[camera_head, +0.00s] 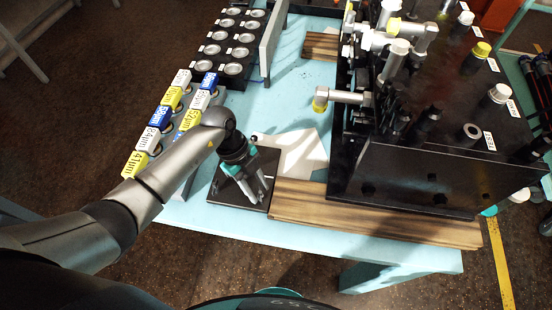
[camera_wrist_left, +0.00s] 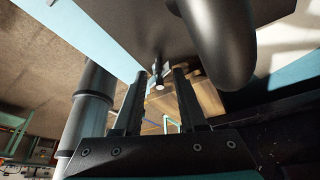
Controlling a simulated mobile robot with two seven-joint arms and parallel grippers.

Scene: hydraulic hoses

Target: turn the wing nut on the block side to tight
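The black block (camera_head: 430,170) stands on the right of the table in the head view, with several pale and yellow-capped fittings on it. I cannot make out a wing nut on its visible sides. My left gripper (camera_head: 254,188) points down over a dark plate (camera_head: 225,187), left of the block and apart from it. In the left wrist view its two fingers (camera_wrist_left: 162,98) are apart with nothing clearly between them. A small dark stem with a pale tip (camera_wrist_left: 159,84) shows beyond the fingers; I cannot tell what it is. My right gripper is not in view.
A wooden board (camera_head: 370,220) lies along the table's front, below the block. A row of labelled yellow, blue and white caps (camera_head: 170,115) stands on the left. A black tray of round cups (camera_head: 225,50) is behind. Light blue table (camera_head: 300,90) is clear in the middle.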

